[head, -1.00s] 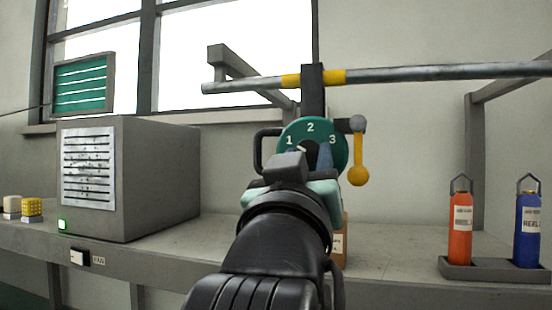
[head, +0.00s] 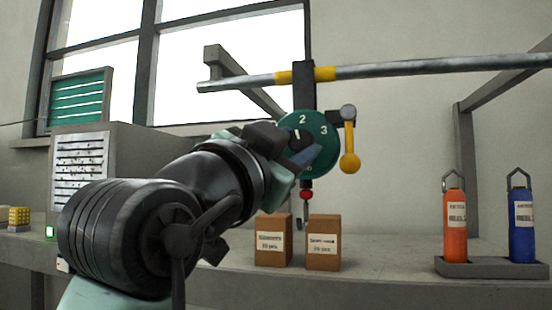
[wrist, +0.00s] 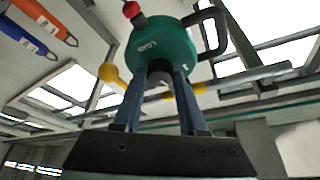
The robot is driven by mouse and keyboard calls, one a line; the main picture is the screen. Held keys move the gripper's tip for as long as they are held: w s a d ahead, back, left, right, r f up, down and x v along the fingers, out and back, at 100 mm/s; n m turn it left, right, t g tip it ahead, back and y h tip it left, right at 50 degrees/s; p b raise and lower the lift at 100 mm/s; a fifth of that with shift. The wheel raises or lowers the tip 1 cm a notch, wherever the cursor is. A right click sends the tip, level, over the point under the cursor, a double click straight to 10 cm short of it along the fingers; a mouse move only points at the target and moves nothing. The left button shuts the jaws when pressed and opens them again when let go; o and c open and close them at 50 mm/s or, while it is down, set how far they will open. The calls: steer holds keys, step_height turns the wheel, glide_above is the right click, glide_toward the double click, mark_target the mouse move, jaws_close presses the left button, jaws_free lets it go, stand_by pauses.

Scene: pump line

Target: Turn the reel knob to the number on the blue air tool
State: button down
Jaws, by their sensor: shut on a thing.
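The green reel (head: 326,150) hangs from the overhead rail, with white numbers 2 and 3 showing on its dial; the 1 is hidden behind my gripper. My gripper (head: 306,156) reaches in from the left and is shut on the dark reel knob (wrist: 158,78), one finger on each side in the wrist view. A short white mark at the knob in the head view lies below the 2 and seems to point up towards it. The blue air tool (head: 522,230) stands upright at the right; its label reads REEL, but its number is too small to read.
An orange tool (head: 455,228) stands beside the blue one in a grey tray (head: 490,268). Two brown boxes (head: 323,243) stand on the bench below the reel. A yellow-ended lever (head: 349,160) hangs right of the reel. A grey cabinet (head: 125,150) is at left.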

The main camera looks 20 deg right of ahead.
steer(key=shift+a+m+g, duration=0.1)
steer(key=shift+m+g, duration=0.9)
steer(key=shift+m, duration=1.5)
steer(key=shift+c, duration=2.2)
jaws_free()
steer(key=b+v, duration=0.7)
steer(key=v, duration=0.6)
steer(key=shift+w, duration=0.1)
